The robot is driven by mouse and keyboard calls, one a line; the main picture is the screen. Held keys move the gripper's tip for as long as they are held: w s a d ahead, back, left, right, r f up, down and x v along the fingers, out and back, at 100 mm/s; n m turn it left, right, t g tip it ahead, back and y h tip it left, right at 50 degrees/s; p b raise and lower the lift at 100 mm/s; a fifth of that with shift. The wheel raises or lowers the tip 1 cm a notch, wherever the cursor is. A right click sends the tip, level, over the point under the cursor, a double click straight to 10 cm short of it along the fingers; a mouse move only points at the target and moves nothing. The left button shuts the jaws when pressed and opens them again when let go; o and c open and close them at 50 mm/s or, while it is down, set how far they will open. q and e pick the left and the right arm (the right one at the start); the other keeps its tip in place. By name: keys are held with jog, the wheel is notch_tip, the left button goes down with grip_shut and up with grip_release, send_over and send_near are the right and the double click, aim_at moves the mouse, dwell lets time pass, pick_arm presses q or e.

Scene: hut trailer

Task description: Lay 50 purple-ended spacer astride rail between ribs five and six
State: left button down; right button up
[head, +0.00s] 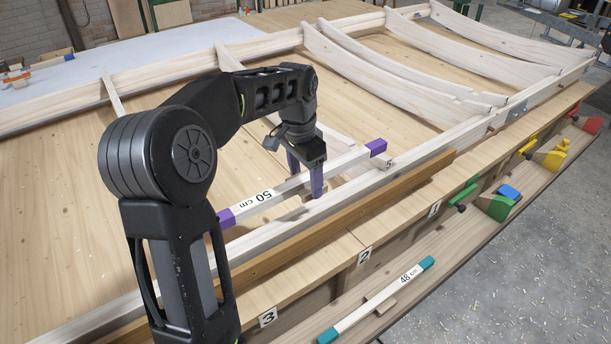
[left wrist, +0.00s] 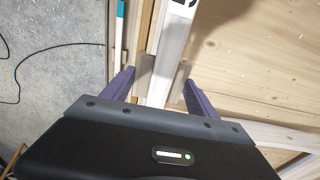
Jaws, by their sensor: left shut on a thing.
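The 50 cm spacer (head: 262,196) is a white bar with purple ends and a "50 cm" label. My left gripper (head: 306,176) is shut on it near its middle, with purple fingers on either side. In the left wrist view the white bar (left wrist: 172,45) runs between the fingers (left wrist: 160,85). The spacer is held beside and roughly along the near pale rail (head: 410,160); I cannot tell whether it touches anything. Curved ribs (head: 385,85) cross the frame at the back right; a nearer rib (head: 340,140) is partly hidden by my arm. My right gripper is not in view.
A teal-ended 48 cm spacer (head: 380,298) lies on the lower shelf in front. Number tags (head: 364,256) mark the bench edge. Green (head: 495,207) and yellow (head: 550,159) clamps sit to the right. The wooden deck (head: 60,200) at left is mostly clear.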

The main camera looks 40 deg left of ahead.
aim_at(306, 211)
pick_arm(q)
jog(key=shift+f+b, duration=1)
jog(key=shift+f, duration=0.4)
jog(key=shift+f, duration=0.15)
jog(key=shift+f, duration=0.15)
jog(key=shift+f+b, duration=0.85)
jog(key=shift+f, duration=0.15)
jog(key=shift+f, duration=0.2)
jog(key=shift+f+b, duration=0.7)
jog(key=shift+f, duration=0.2)
jog(key=shift+f+b, duration=0.4)
jog(key=shift+f, duration=0.25)
jog(key=shift+c, duration=0.8)
grip_release()
